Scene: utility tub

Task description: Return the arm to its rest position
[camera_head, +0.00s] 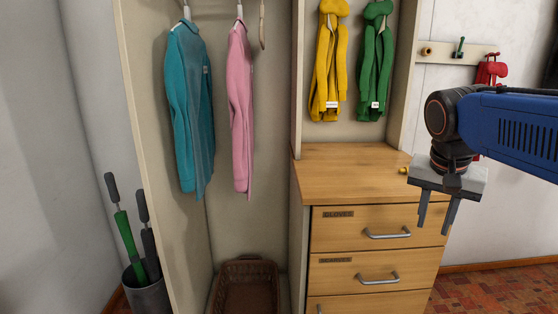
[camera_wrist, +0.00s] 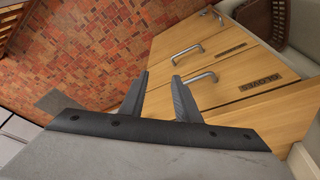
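My gripper (camera_head: 434,217) hangs from my blue arm at the right of the head view, with its two grey fingers pointing down. The fingers are apart and nothing shows between them. In the wrist view, my gripper (camera_wrist: 158,92) is also open and empty, with part of the drawer cabinet and brick floor beyond it. In the head view it appears in front of the right side of the wooden drawer cabinet (camera_head: 375,215). I cannot tell how far it is from the cabinet front.
Metal handles (camera_head: 387,233) stick out from the drawers. A teal shirt (camera_head: 189,110) and a pink one (camera_head: 240,110) hang in the open wardrobe above a wicker basket (camera_head: 247,290). A bin with umbrellas (camera_head: 148,295) stands at left. The brick floor (camera_head: 490,292) at right looks clear.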

